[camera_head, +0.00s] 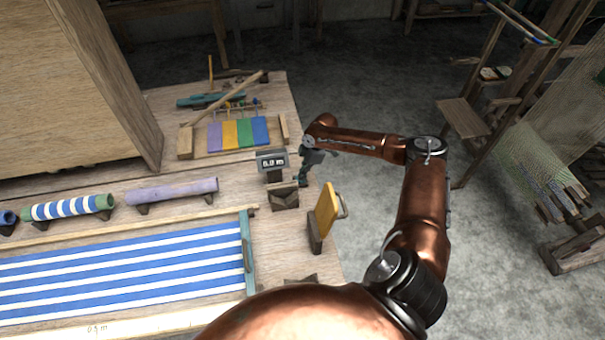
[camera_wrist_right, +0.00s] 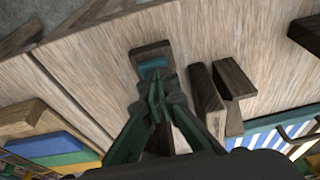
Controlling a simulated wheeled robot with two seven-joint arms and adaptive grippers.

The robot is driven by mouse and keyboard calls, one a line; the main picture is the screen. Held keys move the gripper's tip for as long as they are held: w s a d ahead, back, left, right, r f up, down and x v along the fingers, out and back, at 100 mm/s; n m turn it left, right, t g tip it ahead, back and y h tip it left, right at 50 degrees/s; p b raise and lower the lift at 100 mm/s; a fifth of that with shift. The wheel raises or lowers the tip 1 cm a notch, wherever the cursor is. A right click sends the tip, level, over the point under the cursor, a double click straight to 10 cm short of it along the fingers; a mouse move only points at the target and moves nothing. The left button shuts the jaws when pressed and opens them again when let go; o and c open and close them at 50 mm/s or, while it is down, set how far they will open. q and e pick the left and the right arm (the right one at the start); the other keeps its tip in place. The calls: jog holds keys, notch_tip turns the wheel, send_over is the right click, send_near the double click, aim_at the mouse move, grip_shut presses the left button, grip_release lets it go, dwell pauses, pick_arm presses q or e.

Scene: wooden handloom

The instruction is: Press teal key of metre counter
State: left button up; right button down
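The metre counter (camera_head: 271,160) is a small dark box with a lit display, standing near the right edge of the wooden table in the head view. The display is small and seems to read 0.0 m. In the right wrist view the teal key (camera_wrist_right: 153,64) sits on a dark wooden block. My right gripper (camera_head: 302,182) is just right of the counter, pointing down. In the wrist view its green fingertips (camera_wrist_right: 156,80) are together, with nothing between them. They overlap the key's near edge; I cannot tell whether they touch it. My left gripper is out of view.
A dark wooden stand (camera_head: 284,198) and a yellow handled panel (camera_head: 327,208) are close in front of the counter. Coloured strips (camera_head: 238,134) lie behind left. Blue-and-white striped cloth (camera_head: 120,268) and rolls (camera_head: 172,191) fill the left. The table edge is just right.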

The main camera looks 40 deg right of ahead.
notch_tip(320, 180, up, 4)
jog(key=p, duration=0.3)
jog(key=shift+r+p, duration=0.2)
jog(key=shift+p, duration=0.1)
jog(key=b+v, duration=0.1)
jog(key=v, duration=0.8)
jog(key=shift+d, duration=0.2)
jog(key=shift+r, duration=0.15)
